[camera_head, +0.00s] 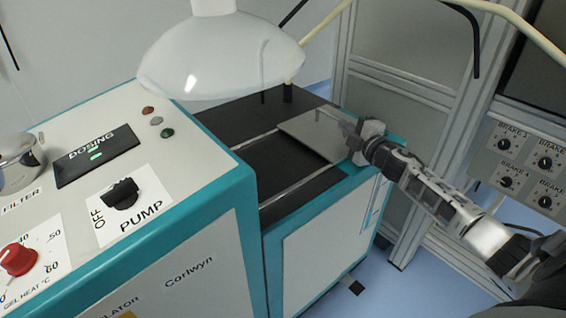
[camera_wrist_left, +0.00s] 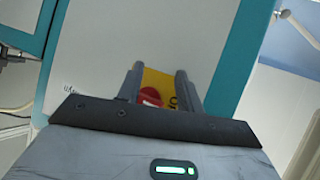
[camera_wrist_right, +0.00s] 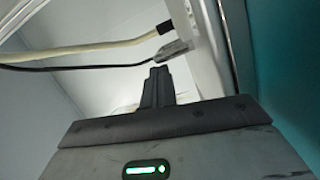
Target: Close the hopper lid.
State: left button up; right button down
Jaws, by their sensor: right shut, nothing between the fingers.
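The lid appears to be a flat grey plate (camera_head: 312,134) lying across two pale rails on the black top of the teal-edged machine. It covers the right part of the top; the part left of it is black and bare. My right gripper (camera_head: 350,128) is at the plate's right edge; I cannot tell whether it touches. In the right wrist view its fingers (camera_wrist_right: 157,84) are shut together and empty, with a small grey metal piece (camera_wrist_right: 172,53) just beyond the tips.
A control panel with a pump knob (camera_head: 122,194) and red knob (camera_head: 18,258) stands at left. A white lamp-like dome (camera_head: 222,55) hangs above the top. A brake panel (camera_head: 524,165) and grey cabinet frame are at right. Blue floor shows below.

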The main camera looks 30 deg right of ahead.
jog(key=shift+d, duration=0.3)
jog(key=shift+r, duration=0.1)
